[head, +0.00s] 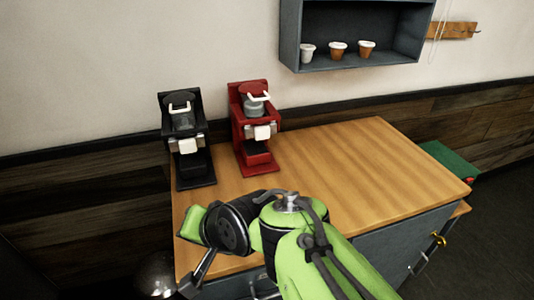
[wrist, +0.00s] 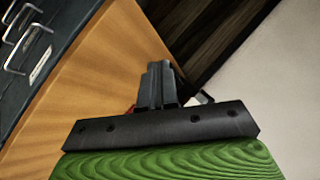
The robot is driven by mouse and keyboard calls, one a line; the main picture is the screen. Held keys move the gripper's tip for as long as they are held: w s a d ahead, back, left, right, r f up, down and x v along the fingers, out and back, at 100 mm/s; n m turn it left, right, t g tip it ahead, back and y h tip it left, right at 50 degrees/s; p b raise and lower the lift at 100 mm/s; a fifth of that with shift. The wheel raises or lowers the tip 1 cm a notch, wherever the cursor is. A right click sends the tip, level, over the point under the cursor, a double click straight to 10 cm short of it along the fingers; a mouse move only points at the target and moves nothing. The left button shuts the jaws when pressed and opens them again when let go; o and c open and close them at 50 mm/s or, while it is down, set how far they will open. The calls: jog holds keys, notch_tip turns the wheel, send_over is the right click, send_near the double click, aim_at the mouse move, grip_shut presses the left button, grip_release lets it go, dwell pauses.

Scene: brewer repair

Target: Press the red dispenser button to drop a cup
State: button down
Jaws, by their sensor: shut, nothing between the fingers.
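A green box (head: 447,158) sits beyond the right end of the wooden counter, partly hidden by the counter. A small red spot, which looks like the red button (head: 469,180), shows on its near right side. My gripper (wrist: 160,68) is shut and empty in the wrist view, with the counter top behind it. In the head view my green arm reaches over the counter's front left part, far to the left of the green box. The fingertips are hard to make out there. No cup shows at the green box.
A black brewer (head: 186,140) and a red brewer (head: 254,130) stand at the counter's back left. A wall shelf (head: 290,45) holds a white cup (head: 307,53) and two brown cups (head: 338,50). The wooden counter top (head: 345,165) is bare at the middle and right. Drawers with handles are below.

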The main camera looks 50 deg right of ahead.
jog(key=w+d+f+m+t+h+b, duration=0.2)
jog(key=w+d+m+t+b, duration=0.1)
jog(key=d+m, duration=0.6)
jog(key=w+d+f+m+t+h+b, duration=0.1)
jog(key=w+d+f+m+t+b, duration=0.2)
jog(key=d+m, duration=0.5)
jog(key=s+d+r+m+h+b, duration=0.1)
jog(key=s+d+m+h, duration=0.1)
jog(key=m, duration=0.5)
jog(key=s+d+r+m+t+h+b, duration=0.1)
jog(key=s+d+r+m+h, duration=0.1)
jog(key=d+m, duration=0.5)
jog(key=s+h, duration=0.1)
jog(key=h, duration=0.1)
jog(key=shift+d+h, duration=0.2)
jog(key=shift+h, duration=0.2)
jog(key=shift+s, duration=0.1)
jog(key=p, duration=0.7)
send_near(265, 136)
jog(key=x, duration=0.7)
jog(key=shift+r, duration=0.1)
